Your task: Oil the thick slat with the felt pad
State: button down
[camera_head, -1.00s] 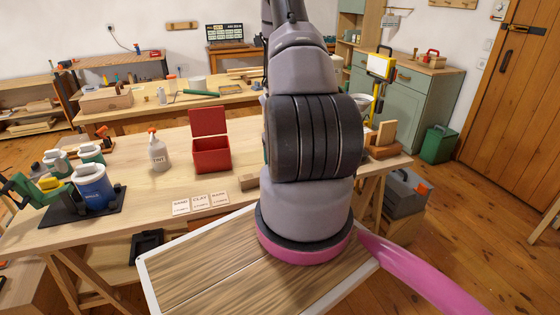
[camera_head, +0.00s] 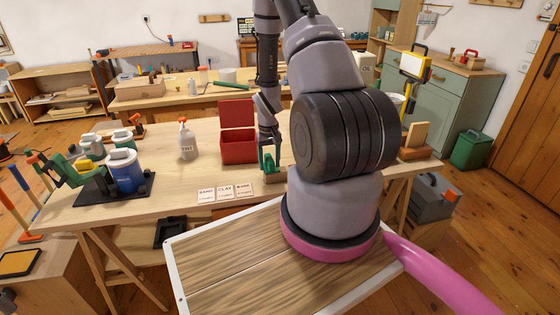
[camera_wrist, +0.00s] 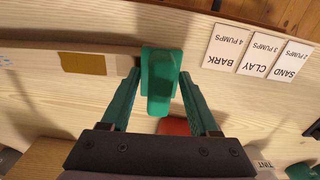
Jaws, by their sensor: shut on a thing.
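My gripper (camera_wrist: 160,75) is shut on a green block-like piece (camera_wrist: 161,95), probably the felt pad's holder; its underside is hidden. In the wrist view, the piece is at the end of a pale slat (camera_wrist: 30,55), overlapping it; I cannot tell whether they touch. The slat carries a brownish-yellow patch (camera_wrist: 84,63) on its upper face. In the head view, my gripper (camera_head: 269,160) points down over the wooden end of the slat (camera_head: 273,178), right of the red box. The rest of the slat is behind my arm there.
An open red box (camera_head: 238,148), a TINT bottle (camera_head: 187,142) and three cards marked SAND, CLAY and BARK (camera_head: 245,189) are on the bench (camera_head: 85,210). An OIL container (camera_head: 364,68) stands farther back.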

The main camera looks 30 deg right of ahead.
jog(key=shift+a+f, duration=0.1)
jog(key=shift+a, duration=0.55)
jog(key=shift+w+r, duration=0.1)
jog(key=shift+r, duration=2.4)
jog(key=shift+d, duration=0.1)
jog(key=shift+s+d+f, duration=0.1)
jog(key=shift+s+d, duration=0.1)
jog(key=shift+d, duration=0.5)
jog(key=shift+s+d, duration=0.15)
jog(key=shift+d, duration=0.5)
jog(key=shift+f, duration=1.85)
jog(key=shift+f, duration=0.45)
